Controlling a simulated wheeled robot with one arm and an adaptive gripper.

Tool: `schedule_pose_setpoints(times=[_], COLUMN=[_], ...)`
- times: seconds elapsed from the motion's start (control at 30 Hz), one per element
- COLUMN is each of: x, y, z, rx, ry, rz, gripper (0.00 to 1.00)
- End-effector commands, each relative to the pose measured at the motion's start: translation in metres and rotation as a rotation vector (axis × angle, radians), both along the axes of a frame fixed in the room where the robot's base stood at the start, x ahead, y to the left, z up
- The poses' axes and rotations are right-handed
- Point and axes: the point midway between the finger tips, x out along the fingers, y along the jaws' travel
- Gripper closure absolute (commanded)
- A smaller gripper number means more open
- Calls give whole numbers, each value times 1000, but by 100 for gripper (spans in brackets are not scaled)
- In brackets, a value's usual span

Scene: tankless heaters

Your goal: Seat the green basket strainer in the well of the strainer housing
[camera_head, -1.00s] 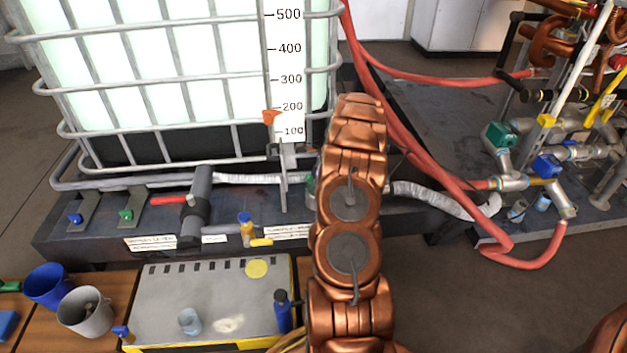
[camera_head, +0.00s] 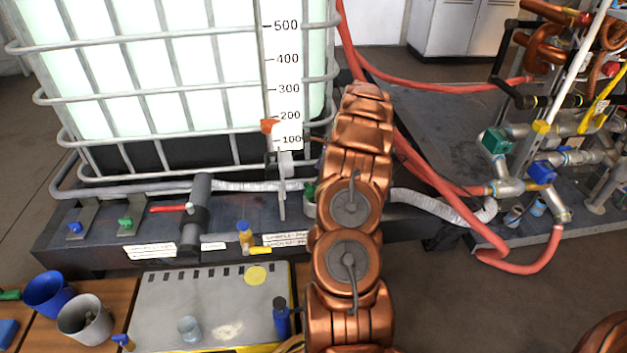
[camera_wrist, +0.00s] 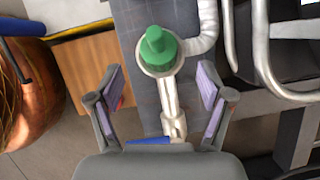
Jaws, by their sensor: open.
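The green basket strainer (camera_wrist: 160,46) stands in the round grey mouth of the strainer housing (camera_wrist: 152,71) in the wrist view. How deep it sits in the well I cannot tell. In the head view, the green strainer (camera_head: 309,190) and the grey housing (camera_head: 308,209) show only partly, at the left edge of my arm. My gripper (camera_wrist: 160,88) is open and empty. Its two pads are on either side of the housing's pipe, and the strainer is ahead of them, apart from both. My gripper is hidden behind my arm in the head view.
A caged tank (camera_head: 170,95) stands behind the dark ledge (camera_head: 85,250). A corrugated hose (camera_head: 245,185) runs along the ledge. A red-handled valve (camera_head: 195,212) is on the left. A grey mat (camera_head: 160,300) with a blue bottle (camera_head: 281,318) lies in front. Red hoses cross on the right.

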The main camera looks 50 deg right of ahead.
Motion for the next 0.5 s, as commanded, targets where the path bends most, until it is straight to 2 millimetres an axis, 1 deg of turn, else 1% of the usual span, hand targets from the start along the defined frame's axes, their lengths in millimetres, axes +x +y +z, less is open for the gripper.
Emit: schedule_pose_setpoints(times=[0.03,0.2,0.33,0.37,0.4,0.5], x=[-3,-10,-14,-14,-15,-16], y=[-4,-10,-13,-13,-14,-15], z=[14,36,46,48,49,49], rx=[-3,-1,-2,-2,-2,-4], ry=[-2,-1,0,0,0,-2], rz=[-2,1,1,1,1,5], gripper=[21,21,21,20,16,14])
